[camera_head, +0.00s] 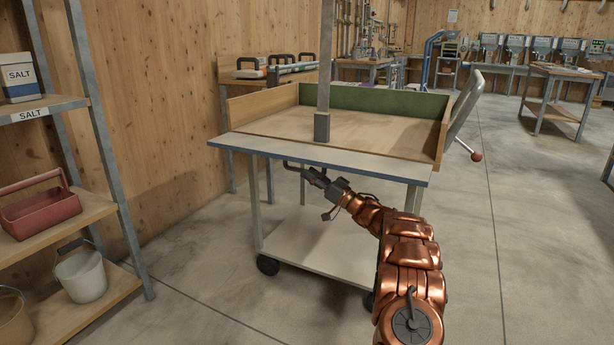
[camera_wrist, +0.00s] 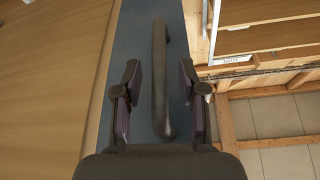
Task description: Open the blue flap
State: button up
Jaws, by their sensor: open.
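The blue flap (camera_head: 330,161) spans the front of the wheeled cart's box, with a pale, nearly level top and a blue front edge. In the wrist view, its blue face (camera_wrist: 178,28) carries a long dark bar handle (camera_wrist: 159,75). My gripper (camera_head: 312,177) is below the flap's front edge, left of its middle. In the wrist view my gripper (camera_wrist: 160,100) is open, with one finger on each side of the handle. Gaps show between the fingers and the bar, so it is not gripped. The flap's hinge is not clear.
The wooden box (camera_head: 370,127) has a green back wall, and a grey post (camera_head: 323,80) rises at its front. The cart's lower shelf (camera_head: 315,245) is empty. A shelf rack (camera_head: 105,130) stands left. The floor right of the cart (camera_head: 530,220) is free.

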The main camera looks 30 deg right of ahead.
jog(key=shift+x, duration=1)
grip_shut()
